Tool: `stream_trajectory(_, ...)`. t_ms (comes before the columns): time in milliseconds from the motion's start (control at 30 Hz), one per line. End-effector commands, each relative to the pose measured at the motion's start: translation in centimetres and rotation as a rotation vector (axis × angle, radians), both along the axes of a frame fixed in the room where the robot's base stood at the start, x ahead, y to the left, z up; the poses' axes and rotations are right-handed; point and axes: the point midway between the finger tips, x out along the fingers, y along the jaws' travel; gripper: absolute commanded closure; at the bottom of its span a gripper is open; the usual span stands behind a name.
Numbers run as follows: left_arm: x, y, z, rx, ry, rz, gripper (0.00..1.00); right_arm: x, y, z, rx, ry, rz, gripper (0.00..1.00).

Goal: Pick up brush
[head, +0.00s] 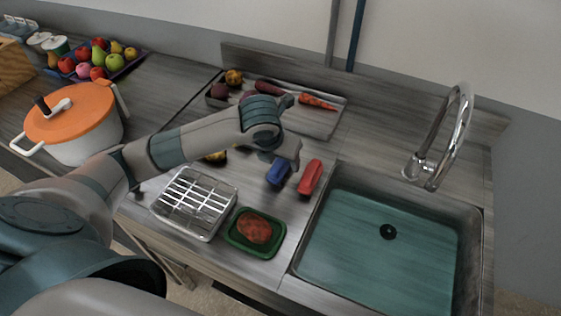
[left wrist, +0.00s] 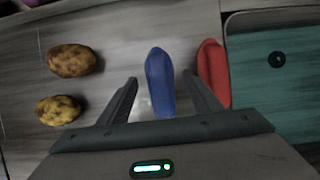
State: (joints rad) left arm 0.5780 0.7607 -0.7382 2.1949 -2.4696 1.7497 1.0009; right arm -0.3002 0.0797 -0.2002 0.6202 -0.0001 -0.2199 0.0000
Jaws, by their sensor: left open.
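A blue elongated object (head: 278,172) and a red elongated object (head: 311,178) lie side by side on the counter, left of the sink. I cannot tell for certain which is the brush; no bristles show. My left gripper (head: 288,156) is over the blue object, partly hiding it in the head view. In the left wrist view, the open jaws (left wrist: 160,88) straddle the blue object (left wrist: 160,82), with a gap on each side. The red object (left wrist: 212,73) is just outside the right finger. My right gripper is not in view.
The sink (head: 385,240) with its faucet (head: 448,140) is at right. A wire rack (head: 195,203) and a green tray (head: 238,248) stand in front. A vegetable tray (head: 325,120) is behind. Two potatoes (left wrist: 74,60) lie left of the jaws. An orange-lidded pot (head: 85,150) is at left.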

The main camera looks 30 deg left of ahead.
Motion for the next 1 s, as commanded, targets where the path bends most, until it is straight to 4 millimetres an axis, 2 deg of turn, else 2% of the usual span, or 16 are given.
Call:
stream_trajectory(533,0.23,0.01,-0.5,0.0,-0.002,0.0,0.41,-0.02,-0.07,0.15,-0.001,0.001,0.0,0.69)
stream_trajectory(567,0.23,0.01,-0.5,0.0,-0.002,0.0,0.44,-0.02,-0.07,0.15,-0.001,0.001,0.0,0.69)
stream_trajectory(700,0.22,0.01,-0.49,0.0,-0.002,0.0,0.77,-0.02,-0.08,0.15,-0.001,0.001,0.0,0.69)
stream_trajectory(767,0.22,0.01,-0.49,0.0,-0.002,0.0,0.89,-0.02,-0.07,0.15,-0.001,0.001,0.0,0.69)
stream_trajectory(1000,0.24,0.02,-0.45,0.0,-0.002,0.0,0.89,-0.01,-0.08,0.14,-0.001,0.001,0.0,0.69)
